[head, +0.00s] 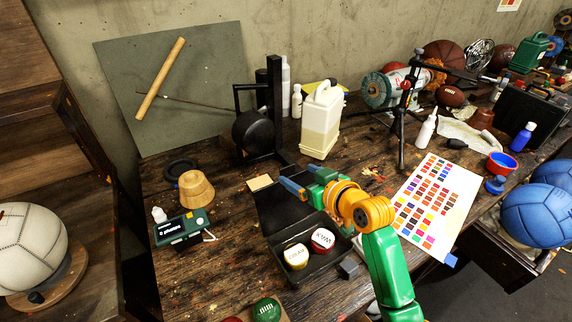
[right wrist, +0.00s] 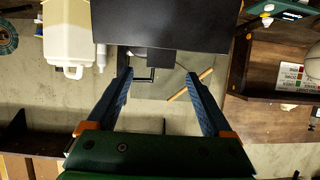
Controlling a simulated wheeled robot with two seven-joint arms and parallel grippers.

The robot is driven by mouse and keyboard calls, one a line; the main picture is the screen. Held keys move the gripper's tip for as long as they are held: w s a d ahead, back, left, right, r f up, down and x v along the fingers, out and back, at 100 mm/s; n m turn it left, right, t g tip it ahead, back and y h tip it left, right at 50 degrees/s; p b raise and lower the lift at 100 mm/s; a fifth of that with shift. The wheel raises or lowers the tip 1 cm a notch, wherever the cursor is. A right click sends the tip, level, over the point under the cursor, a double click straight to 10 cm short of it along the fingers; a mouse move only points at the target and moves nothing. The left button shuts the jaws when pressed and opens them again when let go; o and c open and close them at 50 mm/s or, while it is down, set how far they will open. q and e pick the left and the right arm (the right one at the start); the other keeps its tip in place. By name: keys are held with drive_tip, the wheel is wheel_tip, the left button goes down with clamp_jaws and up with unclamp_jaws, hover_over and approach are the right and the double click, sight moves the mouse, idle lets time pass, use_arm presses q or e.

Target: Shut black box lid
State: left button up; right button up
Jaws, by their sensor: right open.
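The black box (head: 322,262) stands on the workbench with its lid (head: 279,207) raised at the back. Inside it lie two round tins, one with a cream label (head: 296,256) and one with a red label (head: 322,239). My right gripper (head: 298,179) has blue fingers and is open and empty, at the upper part of the raised lid. In the right wrist view a dark panel, which looks like the lid (right wrist: 160,22), lies beyond the spread fingertips (right wrist: 158,73). Whether they touch it I cannot tell. My left gripper is not in view.
A cream jug (head: 321,120) and a black stand (head: 262,125) rise behind the box. A green device (head: 181,228) and a tan block (head: 196,189) are to its left. A colour chart (head: 437,205) lies to its right. A green tin (head: 266,309) sits in front.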

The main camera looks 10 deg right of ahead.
sight(288, 170)
drive_tip(key=x, duration=0.5)
drive_tip(key=shift+w+a+f+p, duration=0.15)
drive_tip(key=shift+w+p, duration=0.05)
drive_tip(key=shift+p, duration=0.2)
drive_tip(key=shift+s, duration=0.35)
drive_tip(key=shift+c, duration=0.9)
clamp_jaws()
